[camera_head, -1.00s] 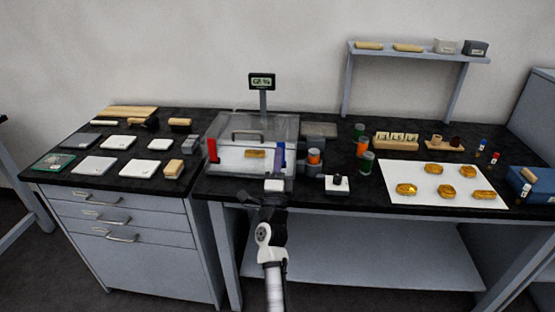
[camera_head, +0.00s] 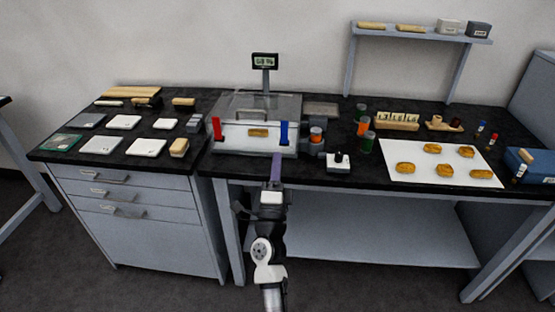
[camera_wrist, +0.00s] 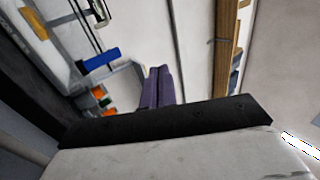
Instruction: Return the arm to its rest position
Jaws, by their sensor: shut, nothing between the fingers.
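My gripper (camera_head: 277,160) is in front of the bench's front edge, near the lower right of a clear-lidded case. Its purple fingers are together and empty; they show in the wrist view (camera_wrist: 158,88). My arm reaches up from the bottom of the head view. The case (camera_head: 228,139) has a red upright part (camera_head: 217,128) at its left and a blue one (camera_head: 284,132) at its right, also in the wrist view (camera_wrist: 100,59). A gold fragment (camera_head: 258,133) lies inside. In the head view the fingertips appear just below the case front; I cannot tell the gap.
A white sheet (camera_head: 411,176) with several gold pieces lies at right. Jars (camera_head: 367,142), a black-knobbed white block (camera_head: 338,163) and a blue box (camera_head: 528,165) stand on the black bench. White tiles (camera_head: 101,145) lie at left. A small display (camera_head: 265,61) stands behind the case. Floor in front looks clear.

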